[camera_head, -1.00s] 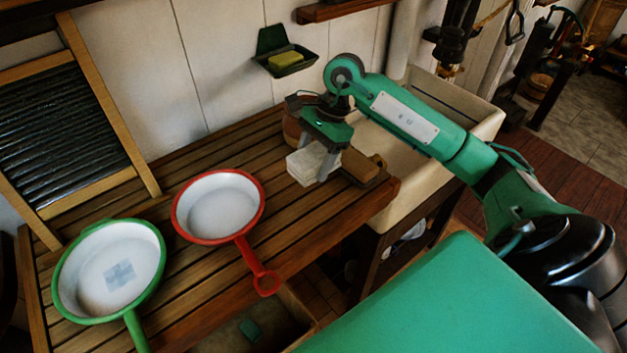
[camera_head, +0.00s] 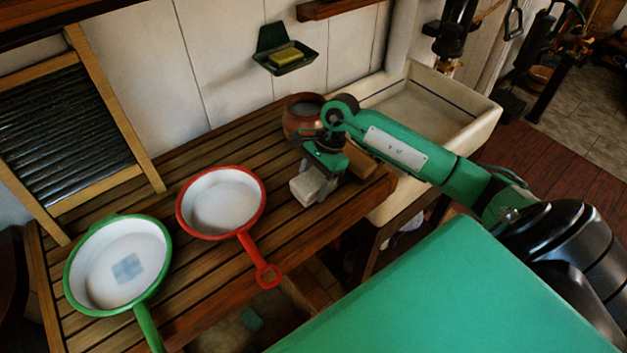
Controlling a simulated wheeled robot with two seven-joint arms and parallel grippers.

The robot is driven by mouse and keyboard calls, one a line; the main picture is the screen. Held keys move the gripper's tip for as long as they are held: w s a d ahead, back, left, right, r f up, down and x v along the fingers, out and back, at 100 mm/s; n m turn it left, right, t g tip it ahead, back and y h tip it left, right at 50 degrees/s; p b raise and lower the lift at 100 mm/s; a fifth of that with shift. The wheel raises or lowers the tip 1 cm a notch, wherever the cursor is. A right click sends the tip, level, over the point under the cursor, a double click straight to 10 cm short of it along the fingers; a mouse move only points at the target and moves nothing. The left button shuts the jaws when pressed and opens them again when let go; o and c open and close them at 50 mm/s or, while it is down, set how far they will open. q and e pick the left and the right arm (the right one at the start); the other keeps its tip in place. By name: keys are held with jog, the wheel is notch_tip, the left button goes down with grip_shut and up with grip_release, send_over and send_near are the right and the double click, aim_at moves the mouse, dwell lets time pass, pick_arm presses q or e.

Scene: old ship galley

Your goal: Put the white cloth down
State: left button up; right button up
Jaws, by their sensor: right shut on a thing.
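The white cloth (camera_head: 306,188) is a small folded block near the front right of the slatted wooden counter (camera_head: 190,273). My right gripper (camera_head: 322,186) points down and is shut on the cloth. The cloth is at or just above the slats; I cannot tell whether it touches them. The gripper partly hides its right side. My left gripper does not show.
A red-rimmed pan (camera_head: 222,203) and a green-rimmed pan (camera_head: 118,264) lie left of the cloth. A copper pot (camera_head: 302,116) stands behind my gripper, a wooden block (camera_head: 371,165) to its right. A stone sink (camera_head: 480,125) adjoins the counter.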

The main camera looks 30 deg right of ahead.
jog(key=shift+f, duration=0.2)
jog(key=o, duration=0.9)
jog(key=shift+r, duration=0.1)
jog(key=shift+r, duration=0.15)
jog(key=shift+d+r, duration=0.1)
jog(key=b+v, duration=0.5)
jog(key=v, duration=0.5)
jog(key=shift+r, duration=0.2)
jog(key=shift+d+r, duration=0.25)
jog(key=shift+r, duration=0.35)
